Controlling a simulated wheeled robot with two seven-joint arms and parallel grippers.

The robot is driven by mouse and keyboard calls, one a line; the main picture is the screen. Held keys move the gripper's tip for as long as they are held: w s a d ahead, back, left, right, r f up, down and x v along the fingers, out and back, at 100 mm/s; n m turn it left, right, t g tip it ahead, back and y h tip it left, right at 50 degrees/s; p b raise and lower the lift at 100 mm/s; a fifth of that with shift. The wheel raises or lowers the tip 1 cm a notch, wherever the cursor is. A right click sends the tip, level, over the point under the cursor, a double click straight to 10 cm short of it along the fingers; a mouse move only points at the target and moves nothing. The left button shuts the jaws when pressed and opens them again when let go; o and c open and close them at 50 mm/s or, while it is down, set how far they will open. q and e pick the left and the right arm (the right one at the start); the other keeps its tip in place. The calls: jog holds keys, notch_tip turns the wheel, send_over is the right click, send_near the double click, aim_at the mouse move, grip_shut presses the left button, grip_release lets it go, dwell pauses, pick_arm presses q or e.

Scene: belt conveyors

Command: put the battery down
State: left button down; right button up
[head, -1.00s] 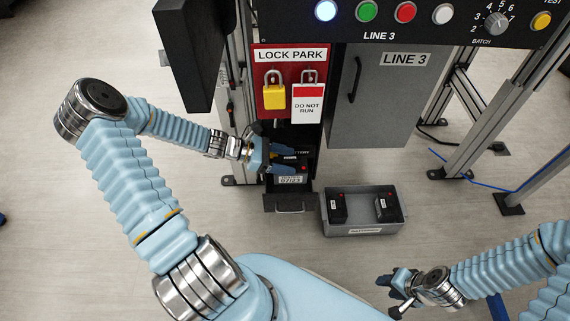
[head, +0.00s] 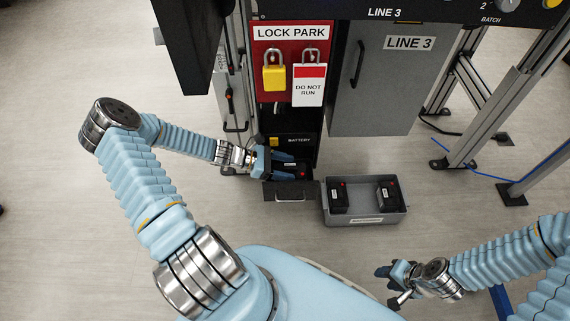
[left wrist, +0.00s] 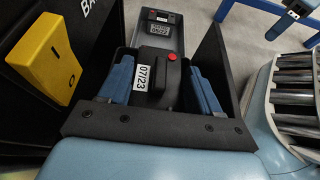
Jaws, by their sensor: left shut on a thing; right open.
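My left gripper (head: 280,164) is shut on a black battery (head: 289,172). In the left wrist view the battery (left wrist: 154,70) shows a red button and a 07/23 label between the blue fingers (left wrist: 160,85). It is inside or just over the open dark drawer (head: 289,193) below the BATTERY panel (head: 299,141). I cannot tell whether it touches the drawer floor. My right gripper (head: 388,285) is open and empty, low at the right.
A grey bin (head: 365,219) holding two black batteries (head: 338,197) (head: 388,193) stands right of the drawer. Yellow switch (left wrist: 45,60) is beside the battery's bay. The LOCK PARK board (head: 291,62) with a yellow padlock and a grey LINE 3 cabinet (head: 385,80) rise above.

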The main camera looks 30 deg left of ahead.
pick_arm(q)
jog(key=shift+c, duration=2.4)
grip_release()
jog(key=shift+r, duration=0.15)
jog(key=p+v, duration=0.1)
jog(key=v, duration=1.1)
